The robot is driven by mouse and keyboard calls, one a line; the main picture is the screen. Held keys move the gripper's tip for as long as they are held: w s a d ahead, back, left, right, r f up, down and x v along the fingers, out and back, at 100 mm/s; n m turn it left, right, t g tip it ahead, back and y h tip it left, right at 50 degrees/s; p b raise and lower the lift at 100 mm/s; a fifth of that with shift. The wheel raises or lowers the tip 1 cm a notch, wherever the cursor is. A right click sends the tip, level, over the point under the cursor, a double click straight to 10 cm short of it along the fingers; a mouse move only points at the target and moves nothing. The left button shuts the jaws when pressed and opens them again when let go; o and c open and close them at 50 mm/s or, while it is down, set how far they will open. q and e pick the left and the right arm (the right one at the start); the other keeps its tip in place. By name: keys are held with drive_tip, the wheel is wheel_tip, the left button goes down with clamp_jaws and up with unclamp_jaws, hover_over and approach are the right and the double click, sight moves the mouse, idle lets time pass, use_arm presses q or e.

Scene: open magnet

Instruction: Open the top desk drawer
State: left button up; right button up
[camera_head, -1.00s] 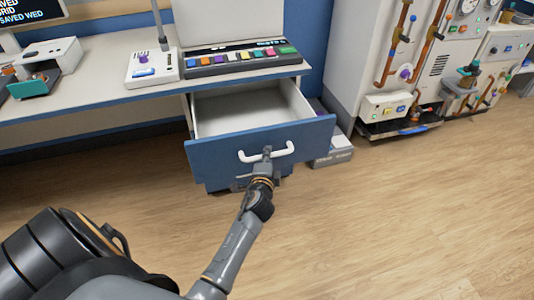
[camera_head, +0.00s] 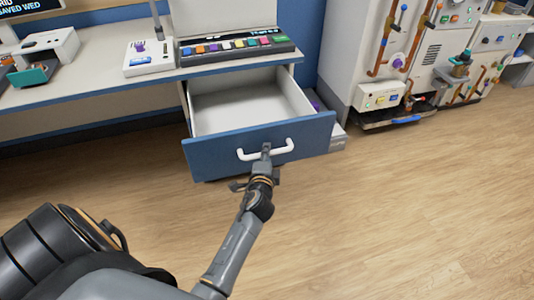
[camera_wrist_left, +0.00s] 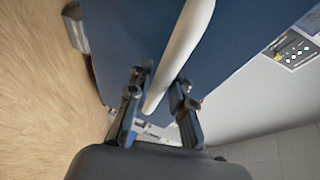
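The top desk drawer (camera_head: 225,150) has a blue front and a pale, empty-looking inside. It stands well out from under the desk top. Its white bar handle (camera_head: 284,148) is on the front. My left gripper (camera_head: 265,155) is at the middle of the handle. The exact contact is partly hidden. My right gripper is not in view.
The desk top (camera_head: 100,91) holds a panel with coloured buttons (camera_head: 235,44) and a white device (camera_head: 150,58). A grey-white box (camera_head: 338,138) stands on the floor right of the drawer. A cabinet with pipes (camera_head: 350,50) is further right. The wooden floor in front is clear.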

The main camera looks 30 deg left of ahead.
use_arm(q)
drive_tip(key=v, duration=0.7)
drive_tip(key=shift+s, duration=0.25)
drive_tip(key=shift+d, duration=0.1)
idle(0.4)
